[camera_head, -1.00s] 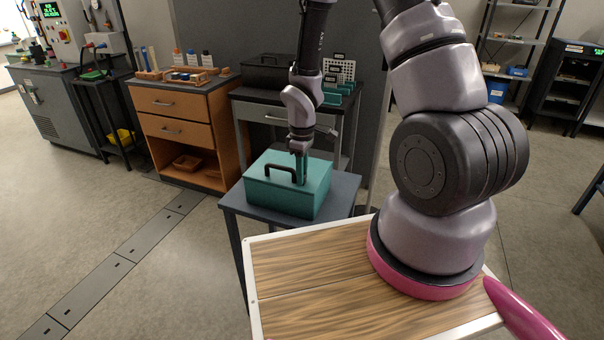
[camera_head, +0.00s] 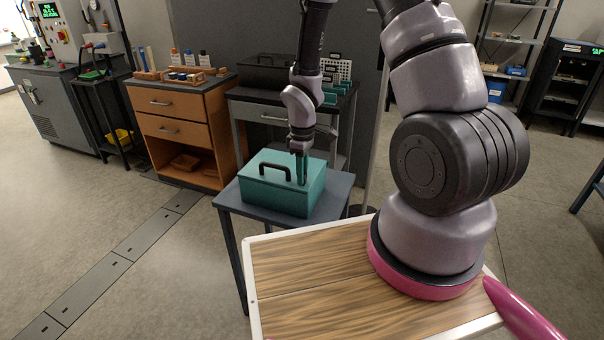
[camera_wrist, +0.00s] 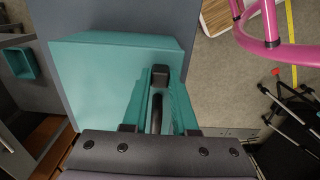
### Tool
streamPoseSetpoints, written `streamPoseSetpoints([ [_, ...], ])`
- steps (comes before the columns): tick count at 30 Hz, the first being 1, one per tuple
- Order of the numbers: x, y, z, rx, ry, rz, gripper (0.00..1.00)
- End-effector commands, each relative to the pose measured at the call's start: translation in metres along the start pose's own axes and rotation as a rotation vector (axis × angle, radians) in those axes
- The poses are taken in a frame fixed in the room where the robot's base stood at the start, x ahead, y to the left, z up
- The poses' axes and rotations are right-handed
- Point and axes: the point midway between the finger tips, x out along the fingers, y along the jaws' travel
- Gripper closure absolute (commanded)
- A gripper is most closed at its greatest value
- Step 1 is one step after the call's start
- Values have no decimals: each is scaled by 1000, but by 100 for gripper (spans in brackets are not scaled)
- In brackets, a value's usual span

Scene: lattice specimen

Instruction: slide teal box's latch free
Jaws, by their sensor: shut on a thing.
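The teal box (camera_head: 285,193) sits on a small dark table, its lid down and a black handle (camera_head: 274,167) on top. The box's lid (camera_wrist: 90,75) fills the left of that view.
The small table (camera_head: 237,204) has a narrow bare rim around the box. Behind it stands a dark bench (camera_head: 253,97) with a black case and teal holders. An orange drawer cabinet (camera_head: 170,115) is to the left. Open floor lies at the front left.

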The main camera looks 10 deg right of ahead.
Motion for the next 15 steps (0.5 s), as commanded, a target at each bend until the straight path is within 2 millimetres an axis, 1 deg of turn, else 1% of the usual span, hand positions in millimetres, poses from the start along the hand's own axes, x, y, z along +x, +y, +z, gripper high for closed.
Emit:
streamPoseSetpoints([
  [7, 0, 0, 0, -1, 0, 0, 100],
  [8, 0, 0, 0, -1, 0, 0, 62],
  [9, 0, 0, 0, -1, 0, 0, 47],
  [10, 0, 0, 0, -1, 0, 0, 43],
  [15, 0, 0, 0, -1, 0, 0, 43],
])
